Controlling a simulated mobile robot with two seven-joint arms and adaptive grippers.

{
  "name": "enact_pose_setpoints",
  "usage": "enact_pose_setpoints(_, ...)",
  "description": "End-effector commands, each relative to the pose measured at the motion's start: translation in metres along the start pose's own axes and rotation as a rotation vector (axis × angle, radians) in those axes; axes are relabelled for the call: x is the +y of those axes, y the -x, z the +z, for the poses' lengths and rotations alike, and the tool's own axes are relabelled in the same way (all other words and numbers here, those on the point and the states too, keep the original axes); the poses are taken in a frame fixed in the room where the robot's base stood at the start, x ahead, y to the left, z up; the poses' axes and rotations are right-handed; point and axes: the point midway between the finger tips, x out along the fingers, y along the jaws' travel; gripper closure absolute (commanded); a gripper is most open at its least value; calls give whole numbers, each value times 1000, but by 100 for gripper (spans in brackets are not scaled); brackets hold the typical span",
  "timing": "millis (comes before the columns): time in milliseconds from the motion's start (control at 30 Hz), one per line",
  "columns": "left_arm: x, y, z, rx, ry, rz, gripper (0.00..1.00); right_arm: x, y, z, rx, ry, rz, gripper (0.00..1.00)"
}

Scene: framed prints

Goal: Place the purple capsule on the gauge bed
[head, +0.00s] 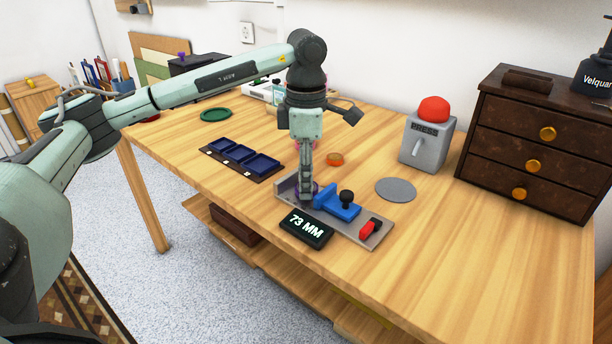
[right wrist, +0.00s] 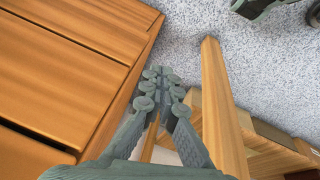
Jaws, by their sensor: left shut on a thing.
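The gauge bed (head: 354,232) is a grey metal tray near the table's front edge. It carries a blue sliding block (head: 337,205) with a black knob, and a red piece at its right end. My left gripper (head: 306,194) points straight down over the bed's left end, left of the blue block. It is shut on the purple capsule (head: 315,188), mostly hidden behind the fingers; only purple edges show. I cannot tell whether the capsule touches the bed. My right gripper (right wrist: 160,78) is empty, its fingertips together, beside a wooden edge in the right wrist view.
A display (head: 306,228) reading 73 MM stands before the bed. A tray with blue compartments (head: 240,158) lies left. The table's right front is clear.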

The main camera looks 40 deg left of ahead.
Motion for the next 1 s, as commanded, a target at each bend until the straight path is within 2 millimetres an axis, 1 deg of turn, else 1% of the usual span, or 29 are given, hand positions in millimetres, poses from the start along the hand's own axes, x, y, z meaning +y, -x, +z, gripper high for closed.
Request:
enact_pose_setpoints(267, 0, -3, 0, 0, -1, 0, 90, -1, -1, 1, -4, 1, 0, 100)
enact_pose_setpoints(300, 0, -2, 0, 0, -1, 0, 58, 0, 2, 0, -2, 1, 1, 100)
enact_pose_setpoints(333, 0, -2, 0, 0, -1, 0, 54, 0, 3, -1, -1, 1, 1, 100)
enact_pose_setpoints(367, 0, -2, 0, 0, -1, 0, 53, 0, 4, -2, 0, 1, 1, 100)
enact_pose_setpoints(600, 0, -2, 0, 0, -1, 0, 53, 0, 4, -2, 1, 1, 1, 100)
enact_pose_setpoints(733, 0, 3, 0, -1, -1, 0, 53, 0, 7, -3, 7, 1, 0, 100)
enact_pose_setpoints(767, 0, 5, 1, -2, -1, 1, 53, -1, 3, -2, 7, 1, -1, 100)
enact_pose_setpoints(867, 1, 21, 1, -4, -1, 2, 53, -1, -1, 1, -2, 1, -1, 100)
enact_pose_setpoints(1000, 0, 52, 2, -5, -3, 3, 53, -1, 0, 1, -3, 1, 0, 100)
